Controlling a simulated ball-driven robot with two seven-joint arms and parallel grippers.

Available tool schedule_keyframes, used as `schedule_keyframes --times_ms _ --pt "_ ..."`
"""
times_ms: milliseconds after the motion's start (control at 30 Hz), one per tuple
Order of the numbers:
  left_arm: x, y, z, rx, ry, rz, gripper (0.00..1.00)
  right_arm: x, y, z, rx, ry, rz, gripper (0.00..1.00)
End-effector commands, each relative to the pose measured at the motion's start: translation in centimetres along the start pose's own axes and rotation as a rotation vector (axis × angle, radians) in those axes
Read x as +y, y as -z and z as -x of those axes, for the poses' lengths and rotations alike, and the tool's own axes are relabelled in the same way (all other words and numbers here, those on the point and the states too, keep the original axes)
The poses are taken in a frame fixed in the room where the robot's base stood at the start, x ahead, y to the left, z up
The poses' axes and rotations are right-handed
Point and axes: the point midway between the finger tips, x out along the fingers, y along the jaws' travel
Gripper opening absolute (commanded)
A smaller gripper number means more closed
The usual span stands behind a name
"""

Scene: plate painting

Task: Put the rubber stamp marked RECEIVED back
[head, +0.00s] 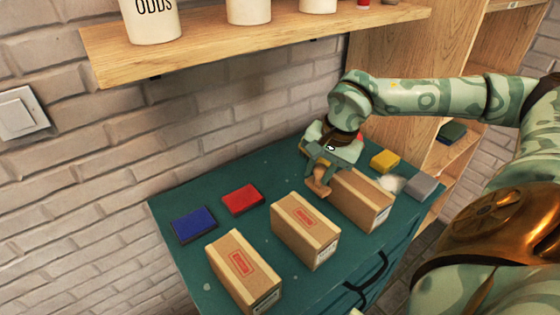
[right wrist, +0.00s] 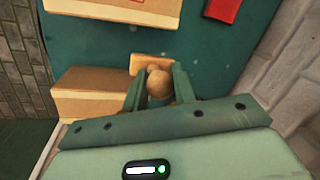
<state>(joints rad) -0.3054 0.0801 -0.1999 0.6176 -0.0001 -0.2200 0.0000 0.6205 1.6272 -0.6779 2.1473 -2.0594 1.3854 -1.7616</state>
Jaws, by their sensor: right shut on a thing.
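A wooden rubber stamp (head: 319,186) with a round knob is held in my right gripper (head: 323,165), above the green cabinet top (head: 185,188). In the right wrist view the knob (right wrist: 160,83) sits between the two fingers, with the flat wooden base (right wrist: 150,63) beyond it. The stamp's marking does not show. Two cardboard boxes, a left one (head: 243,270) and a middle one (head: 305,230), bear red printed marks. A third box (head: 362,198) stands just right of the held stamp, its top partly hidden by my gripper. My left gripper is not in view.
A blue pad (head: 193,224), a red pad (head: 242,199), a yellow block (head: 384,160) and a grey block (head: 420,186) lie on the cabinet top. A wooden shelf (head: 200,48) with white canisters hangs above. A wooden shelf unit (head: 405,60) stands behind.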

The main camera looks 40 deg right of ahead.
Motion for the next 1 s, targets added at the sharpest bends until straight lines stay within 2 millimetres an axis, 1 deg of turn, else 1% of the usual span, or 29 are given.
schedule_keyframes --times_ms 33,300,567,600,700,867,933,1000 --pt "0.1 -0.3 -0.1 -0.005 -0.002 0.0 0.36 -1.2 0.4 -0.3 -0.005 0.008 -0.002 0.12" --pt "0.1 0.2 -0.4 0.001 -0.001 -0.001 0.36 -7.0 3.3 -1.6 -0.006 0.005 0.0 0.12" --pt "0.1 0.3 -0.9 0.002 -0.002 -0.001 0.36 -11.7 5.9 -2.9 -0.004 0.002 -0.001 0.12" --pt "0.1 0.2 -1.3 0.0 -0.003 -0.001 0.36 -11.2 5.9 -3.9 -0.003 -0.005 0.001 0.12" --pt "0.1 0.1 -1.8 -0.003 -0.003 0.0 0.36 -10.7 5.9 -5.2 -0.003 -0.006 0.001 0.12" --pt "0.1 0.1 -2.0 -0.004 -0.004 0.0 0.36 -10.6 5.9 -6.0 -0.002 -0.002 0.001 0.12" --pt "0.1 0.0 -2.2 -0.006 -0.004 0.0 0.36 -10.3 5.9 -6.7 -0.003 -0.004 0.001 0.12" --pt "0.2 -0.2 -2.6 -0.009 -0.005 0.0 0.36 -10.1 5.8 -7.8 -0.003 -0.005 0.001 0.12"
